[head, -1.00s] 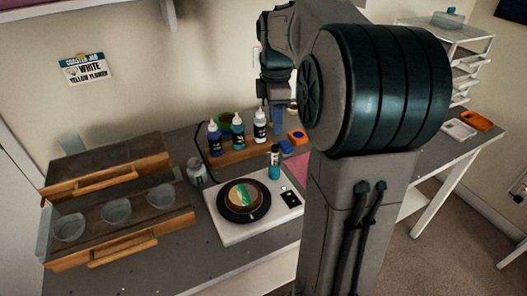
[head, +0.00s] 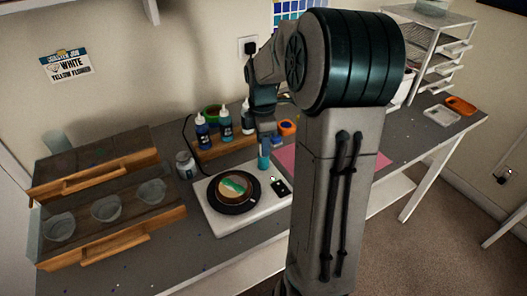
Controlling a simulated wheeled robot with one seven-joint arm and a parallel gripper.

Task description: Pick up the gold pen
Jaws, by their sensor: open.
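I cannot make out a gold pen in the head view; my arm hides part of the table. My gripper (head: 267,128) points down over the back of the work table, open, its fingers small and partly unclear. Just below it in the picture stands a small teal bottle (head: 264,158), upright at the back right of a white board; its top is covered by the gripper. I cannot tell whether they touch.
The white board (head: 222,231) carries a black turntable (head: 251,200) with a round green-and-tan piece. Dropper bottles (head: 202,132) stand on a wooden rack (head: 212,153). A drawer unit (head: 90,193) with cups is left. A pink mat (head: 285,156) lies behind my arm.

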